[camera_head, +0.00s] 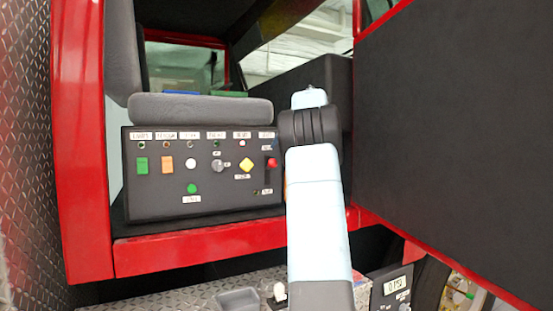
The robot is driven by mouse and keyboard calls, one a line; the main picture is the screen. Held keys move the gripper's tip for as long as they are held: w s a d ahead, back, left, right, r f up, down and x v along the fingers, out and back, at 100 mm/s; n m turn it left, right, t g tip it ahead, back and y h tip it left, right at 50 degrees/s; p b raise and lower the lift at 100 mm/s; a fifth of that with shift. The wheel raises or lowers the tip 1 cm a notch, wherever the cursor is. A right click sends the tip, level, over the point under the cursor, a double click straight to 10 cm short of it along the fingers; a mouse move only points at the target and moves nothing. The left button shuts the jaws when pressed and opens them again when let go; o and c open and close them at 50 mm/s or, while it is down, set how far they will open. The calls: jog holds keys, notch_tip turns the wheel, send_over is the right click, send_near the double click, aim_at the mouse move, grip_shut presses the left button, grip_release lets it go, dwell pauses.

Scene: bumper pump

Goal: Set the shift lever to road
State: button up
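A black control panel (150,205) is mounted in the red-framed cab opening, below a grey seat cushion. A red-knobbed lever (272,162) at the panel's right end looks like the shift lever. Its knob is near the upper part of a dark vertical slot, with small labels around it too small to read surely. My light blue arm rises just to the right of the panel, close beside the lever in the picture. My gripper does not show; it is hidden behind the arm or out of frame. I see nothing touching the lever.
The panel also carries a green switch (142,165), an orange switch (167,164), a grey knob (217,165) and a yellow button (246,165). A large dark door panel (455,130) fills the right side. A red sill (200,247) runs below the panel.

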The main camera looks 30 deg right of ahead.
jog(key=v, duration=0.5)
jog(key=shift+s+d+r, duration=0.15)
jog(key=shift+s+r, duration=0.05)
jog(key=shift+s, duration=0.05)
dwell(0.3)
